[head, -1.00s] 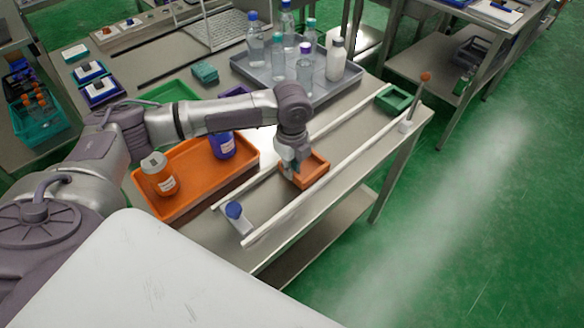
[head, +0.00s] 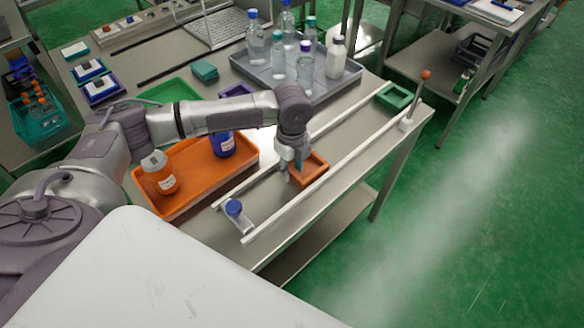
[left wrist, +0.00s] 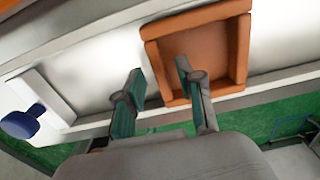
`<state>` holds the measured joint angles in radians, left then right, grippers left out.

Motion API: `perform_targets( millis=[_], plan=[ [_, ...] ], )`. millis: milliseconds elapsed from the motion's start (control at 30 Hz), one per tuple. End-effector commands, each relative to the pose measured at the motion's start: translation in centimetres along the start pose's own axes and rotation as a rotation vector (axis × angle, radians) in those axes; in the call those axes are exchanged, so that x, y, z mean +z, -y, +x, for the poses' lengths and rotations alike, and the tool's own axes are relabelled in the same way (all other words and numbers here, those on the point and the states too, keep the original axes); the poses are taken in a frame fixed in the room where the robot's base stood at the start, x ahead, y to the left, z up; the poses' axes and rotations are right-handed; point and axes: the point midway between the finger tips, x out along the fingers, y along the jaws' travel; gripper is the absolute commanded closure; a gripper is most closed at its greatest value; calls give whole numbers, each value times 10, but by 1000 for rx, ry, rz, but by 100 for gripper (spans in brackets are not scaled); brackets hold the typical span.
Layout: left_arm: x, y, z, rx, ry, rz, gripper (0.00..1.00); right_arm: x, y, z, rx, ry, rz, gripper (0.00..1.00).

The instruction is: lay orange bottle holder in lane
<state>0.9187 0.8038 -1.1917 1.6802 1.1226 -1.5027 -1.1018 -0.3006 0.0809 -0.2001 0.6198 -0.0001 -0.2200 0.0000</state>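The orange bottle holder (head: 313,178) is a small open square frame. It lies between the two white rails of the lane (head: 345,135) and looks flat on the lane floor. In the left wrist view the holder (left wrist: 240,50) is at upper centre, beside the far rail in that picture. My left gripper (head: 291,168) is at the holder's left side. In the left wrist view its fingers (left wrist: 158,72) are spread, one outside the holder's left wall and one over its inside, with gaps visible. The gripper hides part of the holder in the head view. My right gripper is not in view.
A blue-knobbed stop (head: 235,212) is at the lane's near end, and a green holder (head: 393,97) is at the far end. An orange tray (head: 190,190) with orange and blue bottles is left of the lane. A grey tray (head: 262,72) with several bottles stands behind.

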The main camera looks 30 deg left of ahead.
Motion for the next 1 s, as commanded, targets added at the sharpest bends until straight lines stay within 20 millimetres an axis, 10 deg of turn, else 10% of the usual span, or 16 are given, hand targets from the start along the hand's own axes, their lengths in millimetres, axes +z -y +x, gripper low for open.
perform_targets(
  millis=[533,1000],
  plan=[
    [0,1,-102,-3,0,-1,62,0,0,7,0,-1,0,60],
    [0,0,-118,0,-1,0,62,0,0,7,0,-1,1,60]
  ],
)
